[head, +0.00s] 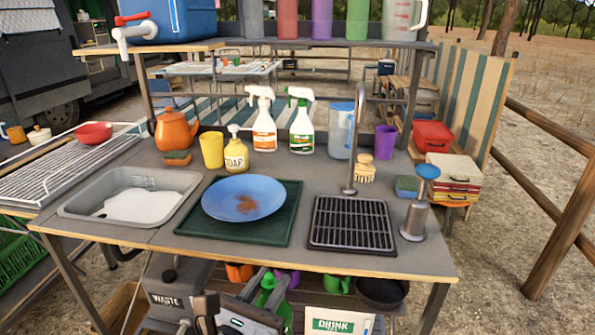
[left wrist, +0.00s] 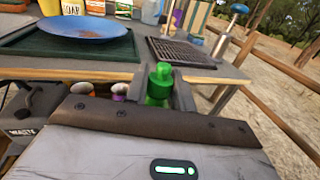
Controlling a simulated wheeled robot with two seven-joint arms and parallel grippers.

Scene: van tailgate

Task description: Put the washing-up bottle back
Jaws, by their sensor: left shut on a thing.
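The green washing-up bottle (head: 268,288) is low in the head view, in front of the table's front edge and below the worktop. My left gripper (head: 262,292) is shut on it. In the left wrist view the bottle's green cap and upper body (left wrist: 159,82) stand upright between the fingers, and its lower part is hidden. The worktop (head: 190,241) holds a white spray bottle with an orange label (head: 264,128), another with a green top (head: 301,130), and a yellow soap bottle (head: 236,155). My right gripper is not in view.
A blue plate (head: 270,190) lies on a green mat, left of a black drain rack (head: 352,224) and tap (head: 354,150). A sink basin (head: 125,184) is at left. Below are a waste container (head: 172,298), mugs, a pan (head: 381,292) and a drink box (head: 335,322).

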